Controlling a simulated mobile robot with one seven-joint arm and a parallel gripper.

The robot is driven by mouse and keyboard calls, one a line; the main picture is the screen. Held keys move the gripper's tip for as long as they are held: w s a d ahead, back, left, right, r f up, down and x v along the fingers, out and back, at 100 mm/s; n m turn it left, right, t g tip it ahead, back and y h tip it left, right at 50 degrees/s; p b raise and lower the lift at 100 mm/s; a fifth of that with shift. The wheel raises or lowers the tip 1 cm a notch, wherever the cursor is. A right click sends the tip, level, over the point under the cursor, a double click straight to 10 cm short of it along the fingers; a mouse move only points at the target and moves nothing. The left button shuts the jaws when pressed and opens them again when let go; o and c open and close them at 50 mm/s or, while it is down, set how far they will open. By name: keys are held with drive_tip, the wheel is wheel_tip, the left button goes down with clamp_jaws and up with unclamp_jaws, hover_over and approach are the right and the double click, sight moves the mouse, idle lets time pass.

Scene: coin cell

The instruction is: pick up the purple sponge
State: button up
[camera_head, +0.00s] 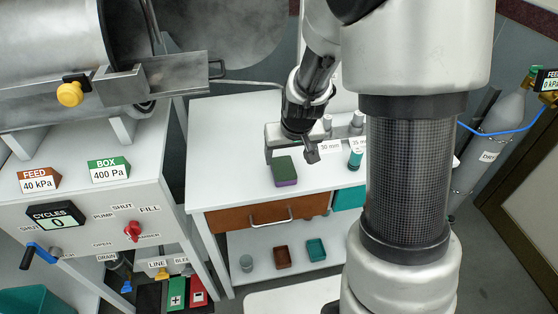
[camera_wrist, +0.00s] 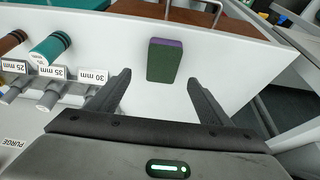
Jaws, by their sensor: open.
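The purple sponge (camera_head: 284,172) lies on the white bench top in the head view, with a dark green upper face and a purple lower layer. In the wrist view the sponge (camera_wrist: 165,61) shows its green face, with a purple edge at the far end. My gripper (camera_head: 311,156) is above the bench, just right of the sponge in the head view. In the wrist view my gripper (camera_wrist: 158,80) is open, and its two fingers stand apart on either side of the sponge's line. Nothing is between the fingers that I can see as held.
A rack with labelled grey pegs (camera_wrist: 47,95) and a teal cylinder (camera_wrist: 50,47) stand beside my gripper. An orange-brown drawer (camera_head: 250,218) is under the bench top. A grey machine with a yellow knob (camera_head: 69,94) stands at left.

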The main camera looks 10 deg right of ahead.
sight(284, 168)
drive_tip(key=shift+x, duration=1.2)
drive_tip(key=shift+a+b+x, duration=0.15)
drive_tip(key=shift+b+x, duration=0.1)
drive_tip(key=shift+x, duration=0.95)
drive_tip(key=shift+a+b+x, duration=0.1)
drive_tip(key=shift+b+x, duration=0.15)
drive_tip(key=shift+x, duration=1)
drive_tip(key=shift+s+f+b, duration=0.15)
drive_tip(key=shift+f+b, duration=0.15)
drive_tip(key=c, duration=1.2)
drive_tip(key=shift+r, duration=0.1)
wheel_tip(284, 168, up, 10)
drive_tip(key=p, duration=0.2)
drive_tip(key=shift+r, duration=0.2)
